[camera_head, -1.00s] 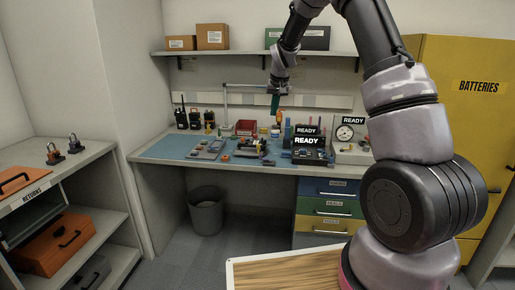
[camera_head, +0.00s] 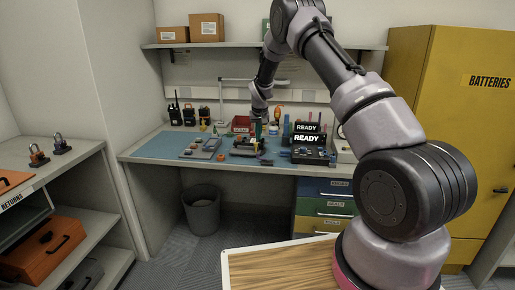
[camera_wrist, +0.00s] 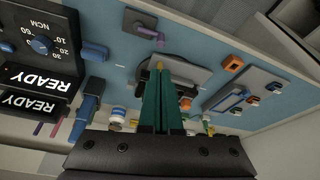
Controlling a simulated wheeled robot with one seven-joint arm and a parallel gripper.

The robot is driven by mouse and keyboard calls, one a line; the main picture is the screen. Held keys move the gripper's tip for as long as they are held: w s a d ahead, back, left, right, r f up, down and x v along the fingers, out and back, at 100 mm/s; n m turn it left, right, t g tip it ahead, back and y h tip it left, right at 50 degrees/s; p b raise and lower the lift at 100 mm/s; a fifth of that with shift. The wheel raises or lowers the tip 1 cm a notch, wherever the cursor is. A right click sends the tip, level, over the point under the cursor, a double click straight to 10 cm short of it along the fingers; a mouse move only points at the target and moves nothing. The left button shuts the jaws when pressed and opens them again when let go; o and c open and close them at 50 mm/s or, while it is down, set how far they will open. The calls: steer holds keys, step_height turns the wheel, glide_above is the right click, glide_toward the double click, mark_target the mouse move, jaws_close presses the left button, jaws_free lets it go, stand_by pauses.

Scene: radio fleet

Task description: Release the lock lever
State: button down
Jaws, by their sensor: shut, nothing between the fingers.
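My gripper (camera_head: 258,134) has green fingers and points down over the blue bench mat. In the wrist view its fingers (camera_wrist: 160,76) are shut together, with nothing visible held between them. Their tips lie over a grey and black bench fixture (camera_wrist: 190,78); it also shows in the head view (camera_head: 243,149). I cannot tell whether the tips touch it. A small yellow piece shows right at the fingertips. The fingers hide part of the fixture, and I cannot make out for certain which part is the lock lever.
Two black READY displays (camera_head: 307,138) stand to the right of the fixture. A grey tray (camera_head: 200,148) with small parts lies to its left. Several radios (camera_head: 189,116) stand at the back left. The mat's left front (camera_head: 155,150) is clear. A shelf (camera_head: 200,45) runs above.

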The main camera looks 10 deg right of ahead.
mark_target(257, 151)
steer(key=x, duration=0.9)
steer(key=shift+w+f, duration=0.15)
steer(key=shift+f, duration=0.25)
steer(key=shift+s+a+n+y, duration=0.15)
steer(key=shift+s+n+y, duration=0.2)
steer(key=shift+n, duration=0.55)
steer(key=shift+s+a+n+y, duration=0.1)
steer(key=shift+s+n+y, duration=0.25)
steer(key=shift+n, duration=0.55)
steer(key=s+n, duration=0.1)
steer(key=n, duration=0.1)
steer(key=shift+s+a+n+y, duration=0.1)
steer(key=shift+s+n+y, duration=0.05)
steer(key=shift+n+y, duration=0.15)
steer(key=s+n, duration=0.1)
steer(key=n, duration=0.1)
steer(key=s+n+g+y, duration=0.1)
steer(key=n, duration=0.1)
steer(key=shift+s+a, duration=0.35)
steer(key=shift+s, duration=0.25)
